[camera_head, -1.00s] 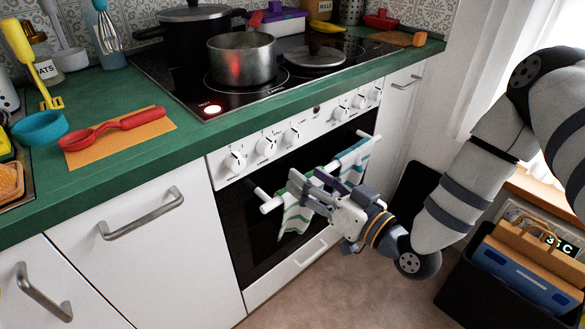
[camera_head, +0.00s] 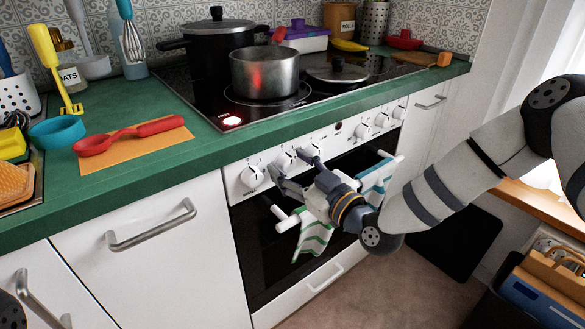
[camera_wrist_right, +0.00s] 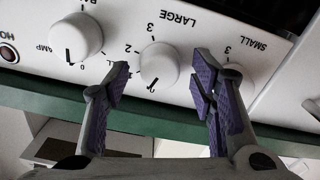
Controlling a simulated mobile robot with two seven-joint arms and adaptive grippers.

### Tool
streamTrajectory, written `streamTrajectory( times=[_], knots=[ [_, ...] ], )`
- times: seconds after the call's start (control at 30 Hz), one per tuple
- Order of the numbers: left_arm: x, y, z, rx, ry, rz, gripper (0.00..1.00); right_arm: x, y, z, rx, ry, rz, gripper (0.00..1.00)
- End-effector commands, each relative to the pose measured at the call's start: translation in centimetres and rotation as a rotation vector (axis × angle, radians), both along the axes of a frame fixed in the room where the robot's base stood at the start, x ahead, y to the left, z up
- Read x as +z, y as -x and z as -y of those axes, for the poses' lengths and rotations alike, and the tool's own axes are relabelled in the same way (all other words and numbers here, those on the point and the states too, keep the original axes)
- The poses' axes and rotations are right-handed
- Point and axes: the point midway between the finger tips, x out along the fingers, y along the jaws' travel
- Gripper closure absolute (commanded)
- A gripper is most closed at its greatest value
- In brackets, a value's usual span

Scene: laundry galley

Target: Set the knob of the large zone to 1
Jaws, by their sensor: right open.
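The large zone's knob (camera_wrist_right: 160,66) is white and round, on the white oven panel under the upside-down label LARGE in the right wrist view. Its dark mark points at the 0 at the picture's bottom. In the head view the knob (camera_head: 284,161) is second from the left. My right gripper (camera_wrist_right: 163,82) is open, its purple-padded fingertips on either side of this knob, with gaps showing. In the head view the right gripper (camera_head: 292,168) is at the panel. My left gripper is not in view.
The small zone's knob (camera_wrist_right: 230,74) is close beside one finger and partly hidden by it. Another knob (camera_wrist_right: 76,37) is on the other side. A striped towel (camera_head: 314,237) hangs on the oven rail below the gripper. A pot (camera_head: 264,75) stands on the hob above.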

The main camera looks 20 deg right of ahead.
Motion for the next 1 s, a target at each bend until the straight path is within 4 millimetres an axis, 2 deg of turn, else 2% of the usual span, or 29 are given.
streamTrajectory(
  times=[0.17,0.37,0.4,0.77,1.0],
  knots=[
    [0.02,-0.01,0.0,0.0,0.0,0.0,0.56,0.05,0.0,-0.01,0.0,0.0,0.001,0.49],
    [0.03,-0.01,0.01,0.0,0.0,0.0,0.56,0.05,0.02,0.0,0.0,0.0,0.001,0.94],
    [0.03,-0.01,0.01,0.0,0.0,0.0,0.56,0.05,0.02,0.0,0.0,0.0,0.001,0.97],
    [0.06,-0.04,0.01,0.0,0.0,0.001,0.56,0.09,0.03,0.01,0.0,-0.022,-0.007,0.97],
    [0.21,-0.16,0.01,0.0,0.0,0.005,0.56,0.17,0.01,0.05,0.0,-0.14,-0.049,0.96]
  ],
)
